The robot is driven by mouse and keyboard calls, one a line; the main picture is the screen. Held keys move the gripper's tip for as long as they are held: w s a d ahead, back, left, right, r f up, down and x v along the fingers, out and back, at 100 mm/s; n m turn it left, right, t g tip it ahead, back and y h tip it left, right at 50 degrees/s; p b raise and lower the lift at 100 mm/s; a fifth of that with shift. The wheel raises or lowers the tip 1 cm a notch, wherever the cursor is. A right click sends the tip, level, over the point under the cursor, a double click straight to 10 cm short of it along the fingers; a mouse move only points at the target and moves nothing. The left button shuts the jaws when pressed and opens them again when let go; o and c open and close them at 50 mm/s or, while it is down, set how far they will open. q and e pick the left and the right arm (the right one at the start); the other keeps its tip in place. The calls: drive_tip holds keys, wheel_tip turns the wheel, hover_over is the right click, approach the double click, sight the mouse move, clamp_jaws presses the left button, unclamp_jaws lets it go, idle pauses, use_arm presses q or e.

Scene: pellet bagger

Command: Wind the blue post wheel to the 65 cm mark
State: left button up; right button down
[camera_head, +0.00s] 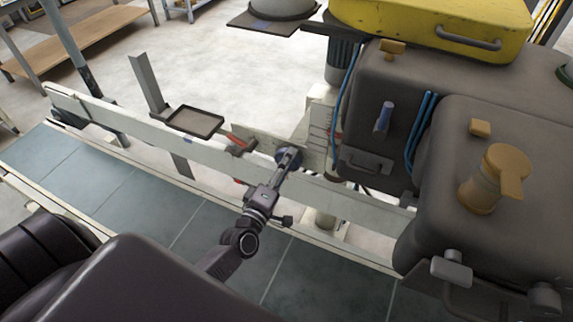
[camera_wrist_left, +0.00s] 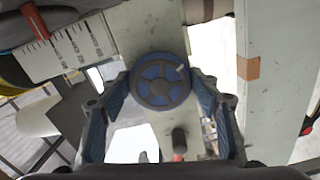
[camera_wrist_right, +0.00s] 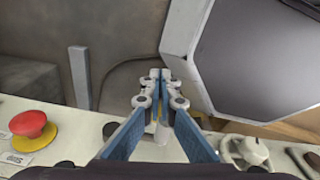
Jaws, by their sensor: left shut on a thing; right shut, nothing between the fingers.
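The blue post wheel (camera_wrist_left: 152,92) is a spoked disc with a pale knob near its rim, on the pale post. My left gripper (camera_wrist_left: 160,86) has a finger on each side of the wheel and is shut on it. In the head view this gripper (camera_head: 288,158) reaches the wheel from the front and hides most of it. A white scale plate (camera_wrist_left: 70,50) with dark marks stands beside the wheel, with a red pointer (camera_wrist_left: 36,22) at its upper left. Its numbers are too small to read. My right gripper (camera_wrist_right: 160,78) is shut and empty.
A long pale rail (camera_head: 120,117) runs behind my left gripper, with a small dark tray (camera_head: 194,121) beyond it. Dark machine housings (camera_head: 470,180) fill the right. In the right wrist view a red button (camera_wrist_right: 28,123) sits on a pale panel near my right gripper.

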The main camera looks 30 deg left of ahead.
idle(0.4)
use_arm(q)
drive_tip(key=o, duration=1.2)
drive_tip(key=shift+c, duration=0.2)
drive_tip(key=s, duration=1.2)
drive_tip(key=shift+d, duration=0.3)
